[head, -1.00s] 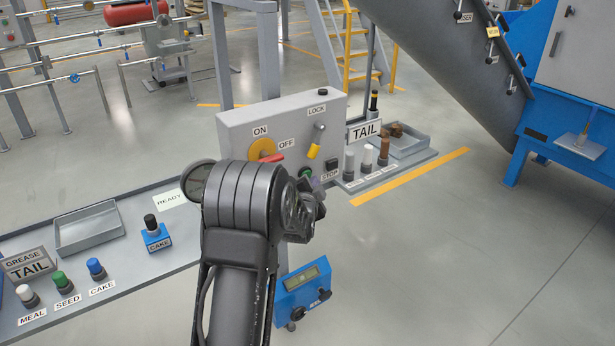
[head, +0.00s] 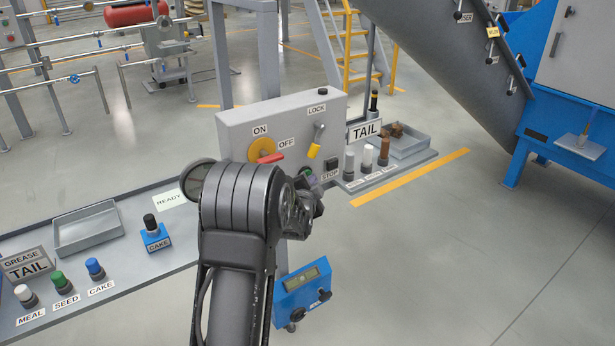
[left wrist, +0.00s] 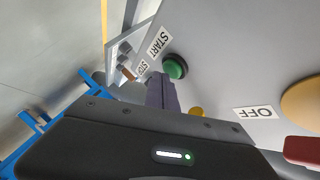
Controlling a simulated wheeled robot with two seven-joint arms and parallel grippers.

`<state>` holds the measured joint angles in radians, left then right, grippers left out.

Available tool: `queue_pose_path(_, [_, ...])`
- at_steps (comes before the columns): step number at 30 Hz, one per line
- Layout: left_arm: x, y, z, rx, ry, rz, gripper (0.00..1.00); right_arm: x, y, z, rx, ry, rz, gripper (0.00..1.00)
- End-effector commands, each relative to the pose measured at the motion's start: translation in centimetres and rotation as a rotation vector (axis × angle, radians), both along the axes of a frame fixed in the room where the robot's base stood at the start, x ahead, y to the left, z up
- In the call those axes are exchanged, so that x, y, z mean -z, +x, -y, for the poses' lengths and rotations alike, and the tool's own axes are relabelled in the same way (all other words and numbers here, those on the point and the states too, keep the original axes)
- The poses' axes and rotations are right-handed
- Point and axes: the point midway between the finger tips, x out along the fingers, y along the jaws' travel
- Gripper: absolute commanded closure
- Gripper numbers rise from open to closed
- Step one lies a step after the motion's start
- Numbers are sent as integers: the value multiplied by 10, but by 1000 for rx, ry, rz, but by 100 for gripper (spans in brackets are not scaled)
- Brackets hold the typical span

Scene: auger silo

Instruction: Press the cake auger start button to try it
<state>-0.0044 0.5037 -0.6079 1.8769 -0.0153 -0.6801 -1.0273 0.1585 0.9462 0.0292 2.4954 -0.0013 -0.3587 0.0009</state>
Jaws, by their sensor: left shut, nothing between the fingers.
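The grey control box (head: 235,127) carries a green start button (left wrist: 175,67), beside its START label in the left wrist view. In the head view only a sliver of this button (head: 307,171) shows past my arm. My left gripper (left wrist: 161,84) is shut and empty, its fingertips close beside the button in the left wrist view. I cannot tell whether they touch it. In the head view my left gripper (head: 312,192) is in front of the box's lower right, its fingers mostly hidden. My right gripper is not in view.
A black stop button (head: 331,163), a yellow-handled lock lever (head: 315,145) and a yellow switch with a red handle (head: 264,151) are on the box. A shelf (head: 185,247) with grease bottles lies left, a tail tray (head: 405,146) right. Open floor lies at right.

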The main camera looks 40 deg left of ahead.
Motion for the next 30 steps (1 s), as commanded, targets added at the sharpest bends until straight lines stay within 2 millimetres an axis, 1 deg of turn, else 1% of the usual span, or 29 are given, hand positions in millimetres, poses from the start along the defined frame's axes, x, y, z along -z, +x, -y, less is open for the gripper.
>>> queue_pose_path(30, [0,3,-10,-1,0,0,100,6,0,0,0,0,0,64])
